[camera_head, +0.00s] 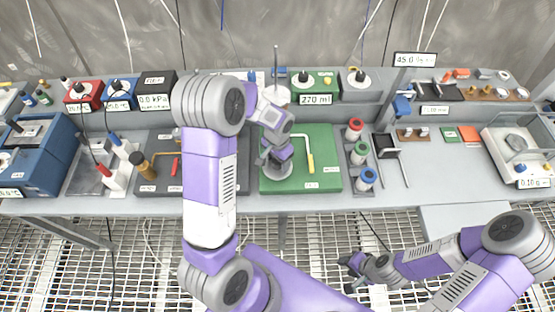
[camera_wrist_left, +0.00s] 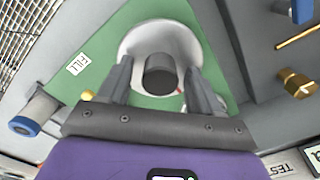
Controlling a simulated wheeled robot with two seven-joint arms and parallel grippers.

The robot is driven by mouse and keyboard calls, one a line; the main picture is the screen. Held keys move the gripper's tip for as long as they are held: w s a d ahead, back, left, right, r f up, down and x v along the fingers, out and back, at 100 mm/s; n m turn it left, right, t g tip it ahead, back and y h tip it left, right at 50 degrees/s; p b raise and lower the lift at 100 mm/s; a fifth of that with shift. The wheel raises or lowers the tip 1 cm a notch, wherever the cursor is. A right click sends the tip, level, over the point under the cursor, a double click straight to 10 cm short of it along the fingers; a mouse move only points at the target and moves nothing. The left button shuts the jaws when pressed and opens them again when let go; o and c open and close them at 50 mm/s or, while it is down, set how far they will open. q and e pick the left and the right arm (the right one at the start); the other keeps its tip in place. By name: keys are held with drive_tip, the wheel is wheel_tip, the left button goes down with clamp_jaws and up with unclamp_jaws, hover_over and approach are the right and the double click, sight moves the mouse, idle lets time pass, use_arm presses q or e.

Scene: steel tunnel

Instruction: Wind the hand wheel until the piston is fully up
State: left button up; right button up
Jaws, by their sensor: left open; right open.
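My left gripper (camera_head: 272,160) is open and points down over a pale round disc (camera_head: 283,184) on the green board (camera_head: 325,148); I take the disc to be the hand wheel. In the left wrist view, a dark upright cylinder (camera_wrist_left: 160,75) at the disc's middle (camera_wrist_left: 144,38) sits between the parted fingers. I cannot tell whether they touch it. A white cylinder (camera_head: 280,95) with a thin upright rod (camera_head: 276,62) stands behind, partly hidden by my left arm; whether this is the piston is unclear. My right gripper (camera_head: 352,264) is open and empty, over the floor grating.
A yellow-ended lever (camera_head: 310,160) is on the green board beside the disc. Bottles with red, green and blue tops (camera_head: 360,154) stand to its right. A sign reads 270 ml (camera_head: 316,99). A dark grey board (camera_head: 228,175) lies to the left.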

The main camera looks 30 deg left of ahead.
use_arm(q)
wheel_tip(320, 180, up, 8)
drive_tip(key=shift+f+p, duration=0.2)
drive_tip(key=shift+p, duration=0.3)
use_arm(e)
drive_tip(key=shift+r, duration=0.45)
